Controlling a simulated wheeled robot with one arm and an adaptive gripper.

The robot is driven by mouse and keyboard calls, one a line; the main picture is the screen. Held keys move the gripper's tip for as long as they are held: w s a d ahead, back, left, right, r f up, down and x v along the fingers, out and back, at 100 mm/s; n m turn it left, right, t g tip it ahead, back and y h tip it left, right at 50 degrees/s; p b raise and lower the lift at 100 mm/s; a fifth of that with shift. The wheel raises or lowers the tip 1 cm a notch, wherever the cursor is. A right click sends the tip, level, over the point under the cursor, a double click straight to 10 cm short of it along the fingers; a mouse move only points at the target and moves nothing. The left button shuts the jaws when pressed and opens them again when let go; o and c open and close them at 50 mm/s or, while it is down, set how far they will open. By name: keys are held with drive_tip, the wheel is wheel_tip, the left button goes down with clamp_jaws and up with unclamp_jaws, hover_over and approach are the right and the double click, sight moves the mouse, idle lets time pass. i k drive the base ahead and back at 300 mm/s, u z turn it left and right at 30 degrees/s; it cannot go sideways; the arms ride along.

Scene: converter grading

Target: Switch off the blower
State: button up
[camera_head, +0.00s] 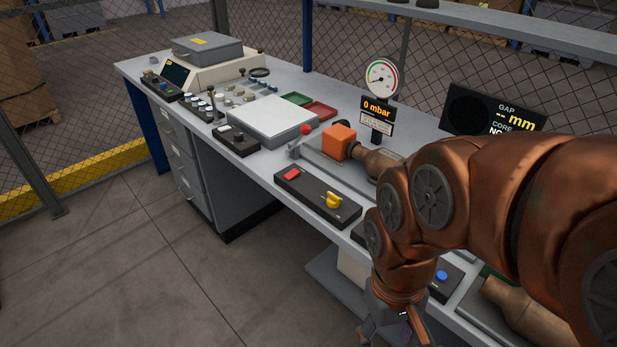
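A black control box (312,199) lies at the front edge of the bench. It carries a red switch (291,174) on its left and a yellow knob (333,200) on its right. Its labels are too small to read, so I cannot tell which control belongs to the blower. A round dial gauge (381,78) stands behind, above a display (377,108) reading "0 mbar". My gripper (408,332) is at the bottom edge, in front of the bench and to the right of the box, apart from it. Its fingertips are cut off by the frame.
An orange block (338,141) meets a brown metal part (376,159) behind the box. A red ball knob (305,130) is beside it. A gap display (494,113) stands at the right. Floor (240,280) is clear at front left.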

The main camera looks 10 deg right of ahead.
sight(294, 172)
drive_tip(key=z, duration=0.6)
drive_tip(key=k, duration=1.3)
drive_tip(key=z, duration=0.25)
drive_tip(key=i, duration=0.45)
drive_tip(key=u, duration=1.35)
drive_tip(key=i, duration=0.75)
drive_tip(key=u, duration=0.55)
